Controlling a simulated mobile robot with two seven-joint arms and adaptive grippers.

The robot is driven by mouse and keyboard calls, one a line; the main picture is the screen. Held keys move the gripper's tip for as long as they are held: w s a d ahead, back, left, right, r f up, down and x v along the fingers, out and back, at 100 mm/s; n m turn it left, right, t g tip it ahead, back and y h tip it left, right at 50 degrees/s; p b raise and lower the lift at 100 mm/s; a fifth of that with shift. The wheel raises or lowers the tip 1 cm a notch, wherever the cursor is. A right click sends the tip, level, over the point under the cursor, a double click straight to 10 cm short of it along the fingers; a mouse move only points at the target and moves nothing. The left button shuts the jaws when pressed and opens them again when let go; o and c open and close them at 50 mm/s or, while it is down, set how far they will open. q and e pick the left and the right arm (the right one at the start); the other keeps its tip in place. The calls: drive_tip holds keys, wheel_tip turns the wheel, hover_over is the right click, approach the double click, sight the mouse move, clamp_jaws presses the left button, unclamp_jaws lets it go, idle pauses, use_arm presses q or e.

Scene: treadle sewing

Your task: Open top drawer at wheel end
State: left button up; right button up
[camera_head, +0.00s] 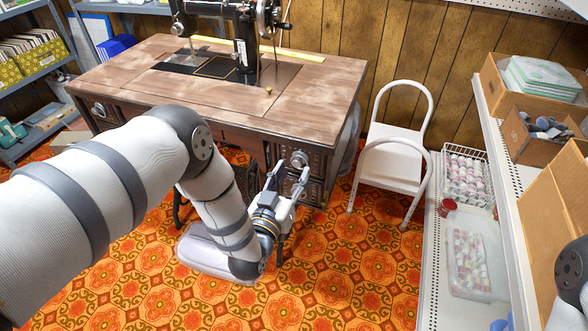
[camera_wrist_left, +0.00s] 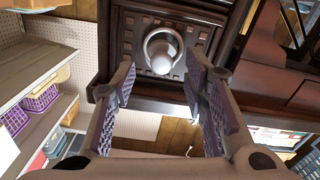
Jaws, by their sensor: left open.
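The sewing table (camera_head: 310,105) has a wood top with a black sewing machine (camera_head: 245,45) on it; the machine's handwheel (camera_head: 270,15) is at its right end. Below the right end, a carved dark drawer front (camera_head: 313,171) carries a round metal knob (camera_head: 299,159). In the left wrist view the knob (camera_wrist_left: 162,52) stands just ahead of the fingertips, roughly centred between them. The drawer looks closed. My left gripper (camera_head: 288,180) is open and empty, facing the knob; contact cannot be told. It also shows in the left wrist view (camera_wrist_left: 160,78). My right gripper is out of view.
A white folding chair (camera_head: 392,155) stands right of the table. A shelf (camera_head: 432,270) with a wire basket (camera_head: 467,175) and boxes runs along the right. Another drawer knob (camera_head: 99,110) is at the table's left end. A grey pad-like object (camera_head: 215,258) is below my left arm.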

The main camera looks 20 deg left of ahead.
sight(296, 164)
use_arm(q)
drive_tip(key=shift+w+f, duration=0.1)
drive_tip(key=shift+w, duration=1.3)
drive_tip(key=shift+w+a+r, duration=0.1)
drive_tip(key=shift+r, duration=0.1)
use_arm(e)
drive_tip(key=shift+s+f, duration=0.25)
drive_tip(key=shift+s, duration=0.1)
use_arm(q)
drive_tip(key=shift+c, duration=0.2)
clamp_jaws()
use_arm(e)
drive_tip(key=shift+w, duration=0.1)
